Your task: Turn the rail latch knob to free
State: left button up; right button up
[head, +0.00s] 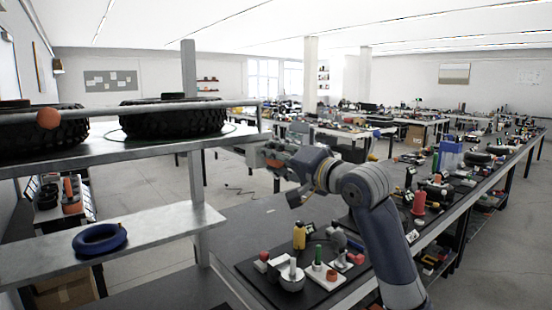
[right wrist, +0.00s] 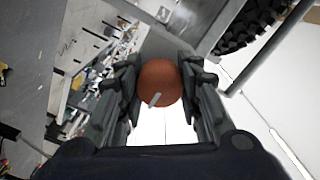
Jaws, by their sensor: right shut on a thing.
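The rail latch knob (right wrist: 158,84) is a round orange-brown knob with a short pale mark near its lower edge. In the right wrist view it sits between the two dark fingers of my right gripper (right wrist: 160,88), which are shut on its sides. In the head view my right gripper (head: 262,155) is at the right end of the shelf rack and largely hides the knob. A similar orange ball (head: 48,118) sits on the metal rail (head: 95,110) at the far left. My left gripper is not in view.
Black tyres (head: 172,119) lie on the upper shelf behind the rail. A blue ring (head: 99,239) lies on the lower shelf (head: 170,227). Below my right arm, a dark board (head: 255,272) carries small parts, including a yellow bottle (head: 299,236). Cluttered benches stand to the right.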

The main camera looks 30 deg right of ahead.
jog(key=o, duration=1.1)
jog(key=shift+d+r, duration=0.2)
jog(key=shift+r, duration=0.2)
jog(key=shift+d+f, duration=0.1)
jog(key=shift+f, duration=0.2)
jog(key=shift+s, duration=0.45)
jog(key=s, duration=0.7)
jog(key=s+d, duration=0.1)
jog(key=s, duration=0.3)
